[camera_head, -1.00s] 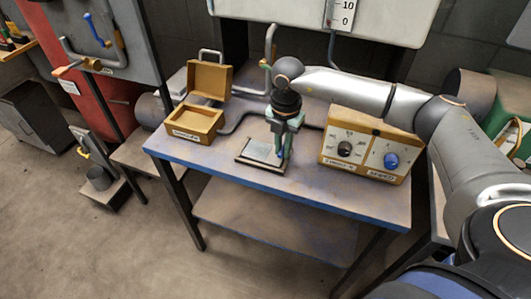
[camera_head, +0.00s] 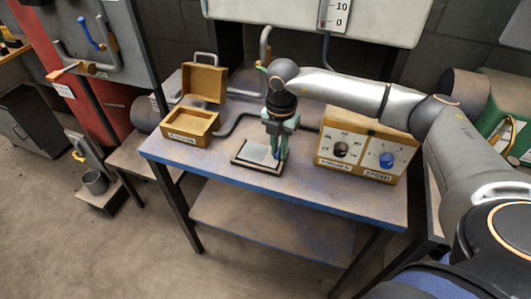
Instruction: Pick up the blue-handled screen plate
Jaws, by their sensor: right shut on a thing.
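The screen plate (camera_head: 254,153) is a pale, flat panel lying in a dark frame on the blue-edged table (camera_head: 330,200). Its blue handle (camera_head: 277,153) stands at the plate's right side, between my right gripper's fingers. My right gripper (camera_head: 278,147) points down from above and is shut on the blue handle. The plate looks level and in its frame; I cannot tell whether it is lifted at all. The fingers hide part of the handle. My left gripper is not in view.
An open yellow box (camera_head: 192,125) stands on the left of the table. A yellow control box with a black knob and a blue knob (camera_head: 387,160) stands close on the right. The table's front strip is clear. A grey panel with pipes (camera_head: 80,30) is at upper left.

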